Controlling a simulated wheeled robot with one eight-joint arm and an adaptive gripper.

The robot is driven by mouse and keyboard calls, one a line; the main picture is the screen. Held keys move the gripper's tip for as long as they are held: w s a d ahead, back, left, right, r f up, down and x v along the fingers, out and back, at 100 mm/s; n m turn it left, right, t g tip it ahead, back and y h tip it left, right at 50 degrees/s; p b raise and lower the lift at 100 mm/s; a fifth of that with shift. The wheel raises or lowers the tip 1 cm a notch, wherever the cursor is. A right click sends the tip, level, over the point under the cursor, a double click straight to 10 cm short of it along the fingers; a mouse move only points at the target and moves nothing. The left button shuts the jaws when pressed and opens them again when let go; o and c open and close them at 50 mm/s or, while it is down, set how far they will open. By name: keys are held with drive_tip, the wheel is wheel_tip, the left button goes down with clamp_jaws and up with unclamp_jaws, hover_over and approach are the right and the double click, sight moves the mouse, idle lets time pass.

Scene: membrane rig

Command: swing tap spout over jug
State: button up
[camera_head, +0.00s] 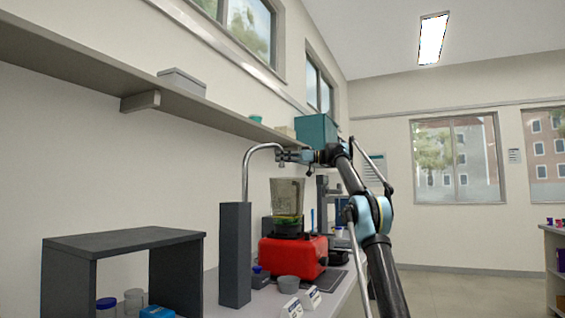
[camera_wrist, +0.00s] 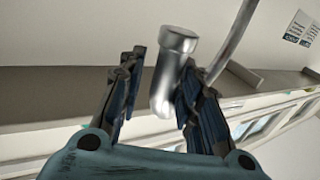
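The tap spout (camera_head: 262,148) is a bent silver pipe rising from a dark grey column (camera_head: 235,254). My gripper (camera_head: 282,156) is at the spout's outer end. In the wrist view the spout's bent end (camera_wrist: 162,92) lies between the two fingers of my gripper (camera_wrist: 163,62). It is close to or touching the right finger, with a narrow gap at the left finger, so the gripper looks open around it. A clear greyish jug (camera_head: 287,194) stands on a red unit (camera_head: 293,258), below the spout end in the picture. Their depth offset is unclear.
A long wall shelf (camera_head: 130,84) runs above, holding a grey box (camera_head: 182,79) and a teal box (camera_head: 316,130). A dark bench stand (camera_head: 125,238) is at left. A grey bowl (camera_head: 289,284) and small white cards (camera_head: 311,298) sit in front of the red unit.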

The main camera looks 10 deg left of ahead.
drive_tip(key=shift+o, duration=0.6)
drive_tip(key=shift+w+f, duration=0.1)
drive_tip(key=shift+w, duration=0.05)
drive_tip(key=shift+a, duration=0.1)
drive_tip(key=w+d, duration=0.1)
drive_tip(key=d, duration=1.1)
drive_tip(key=shift+w, duration=0.1)
